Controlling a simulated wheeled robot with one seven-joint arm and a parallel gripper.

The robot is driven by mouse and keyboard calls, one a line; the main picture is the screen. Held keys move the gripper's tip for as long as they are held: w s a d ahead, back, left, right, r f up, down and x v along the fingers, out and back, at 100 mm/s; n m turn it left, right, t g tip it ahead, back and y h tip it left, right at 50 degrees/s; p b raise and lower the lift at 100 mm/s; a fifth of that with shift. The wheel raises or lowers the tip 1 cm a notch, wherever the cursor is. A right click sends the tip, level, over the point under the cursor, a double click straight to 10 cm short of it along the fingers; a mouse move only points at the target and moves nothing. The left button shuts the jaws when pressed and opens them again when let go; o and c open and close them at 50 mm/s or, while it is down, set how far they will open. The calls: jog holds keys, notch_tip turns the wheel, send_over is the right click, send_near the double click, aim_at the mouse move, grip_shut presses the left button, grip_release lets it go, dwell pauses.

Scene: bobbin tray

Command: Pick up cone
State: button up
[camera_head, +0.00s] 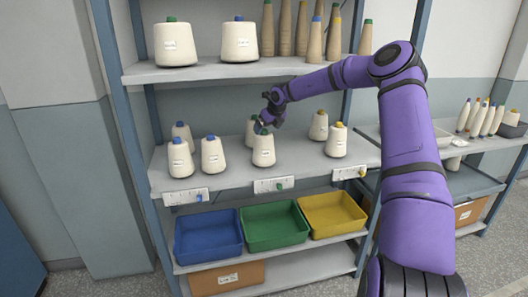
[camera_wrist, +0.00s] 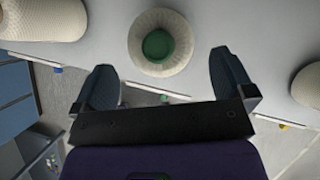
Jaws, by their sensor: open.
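Several cream yarn cones stand on the middle shelf in the head view. A green-topped cone (camera_head: 263,151) stands at the front middle of the shelf. A second cone (camera_head: 251,132) stands behind it, partly hidden by my gripper (camera_head: 268,122). In the wrist view, a green-topped cone (camera_wrist: 160,42) is seen from above, just beyond and between the two fingers of my gripper (camera_wrist: 163,75). The fingers are spread wide with nothing between them. Blue-topped cones (camera_head: 212,154) stand to the left and yellow-topped cones (camera_head: 336,141) to the right.
Blue (camera_head: 208,235), green (camera_head: 273,226) and yellow (camera_head: 333,214) bins sit on the lower shelf. The upper shelf (camera_head: 215,71) holds large cones and several tall brown tubes. A blue rack post (camera_head: 123,130) stands at the left. A side table with bobbins is at the right.

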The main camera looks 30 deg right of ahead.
aim_at(264, 129)
jog(key=shift+w+a, duration=0.1)
jog(key=shift+w, duration=0.2)
jog(key=shift+w+f, duration=0.2)
jog(key=shift+w, duration=0.1)
jog(key=x, duration=0.4)
jog(key=shift+w+f, duration=0.15)
jog(key=shift+f, duration=0.05)
jog(key=shift+c, duration=0.2)
jog(key=c, duration=1.1)
jog(key=shift+c, duration=0.3)
jog(key=shift+r, duration=0.15)
